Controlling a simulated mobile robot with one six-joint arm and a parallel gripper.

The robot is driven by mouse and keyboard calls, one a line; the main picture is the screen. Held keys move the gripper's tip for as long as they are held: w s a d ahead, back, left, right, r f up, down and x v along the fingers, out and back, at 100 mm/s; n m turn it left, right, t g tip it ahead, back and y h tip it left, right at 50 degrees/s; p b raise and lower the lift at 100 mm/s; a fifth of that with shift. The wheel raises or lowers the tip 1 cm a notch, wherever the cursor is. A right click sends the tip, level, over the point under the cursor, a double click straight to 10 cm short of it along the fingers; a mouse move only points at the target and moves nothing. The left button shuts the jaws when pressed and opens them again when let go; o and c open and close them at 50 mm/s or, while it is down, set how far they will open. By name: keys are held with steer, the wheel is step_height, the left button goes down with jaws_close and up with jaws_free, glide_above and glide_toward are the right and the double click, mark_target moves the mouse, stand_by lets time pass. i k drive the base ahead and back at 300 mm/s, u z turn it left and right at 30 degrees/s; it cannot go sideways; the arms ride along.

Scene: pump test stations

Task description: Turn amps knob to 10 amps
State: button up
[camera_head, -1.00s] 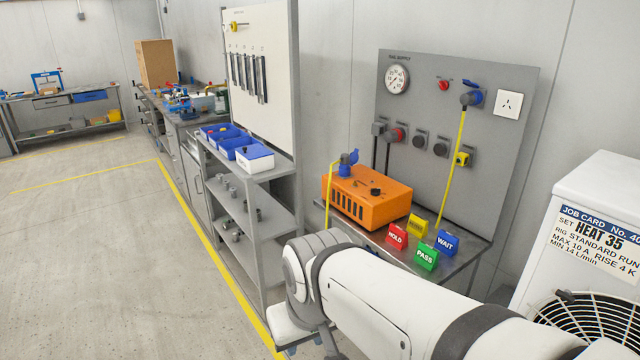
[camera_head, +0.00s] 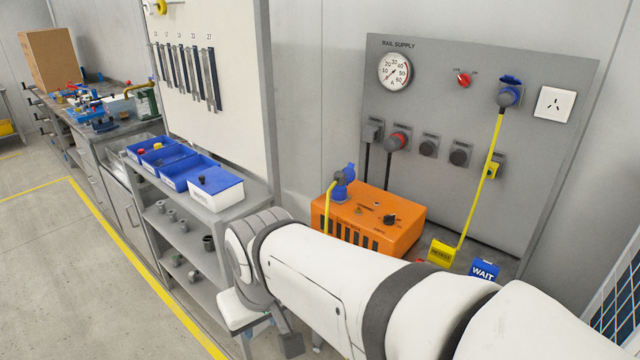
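An orange box (camera_head: 375,225) stands on the bench below the grey panel. A black knob (camera_head: 389,219) sits on its top, to the right. The lettering around this knob is too small to read, so I cannot tell its setting. A blue plug (camera_head: 344,175) with a yellow cable stands on the box's back left. A round dial gauge (camera_head: 395,71) marked in tens is on the panel, under the words RAIL SUPPLY. My white arm crosses in front of the bench and covers the box's lower front. My gripper's fingers do not show.
Yellow (camera_head: 441,252) and blue WAIT (camera_head: 484,270) blocks stand near the box. Shelving with blue bins (camera_head: 188,172) is at left.

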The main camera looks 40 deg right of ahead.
mark_target(389, 219)
steer(key=z, duration=0.6)
steer(key=i, duration=0.95)
steer(key=z, duration=0.7)
steer(key=k, duration=0.9)
steer(key=z, duration=0.15)
steer(key=i, duration=0.95)
steer(key=u, duration=0.05)
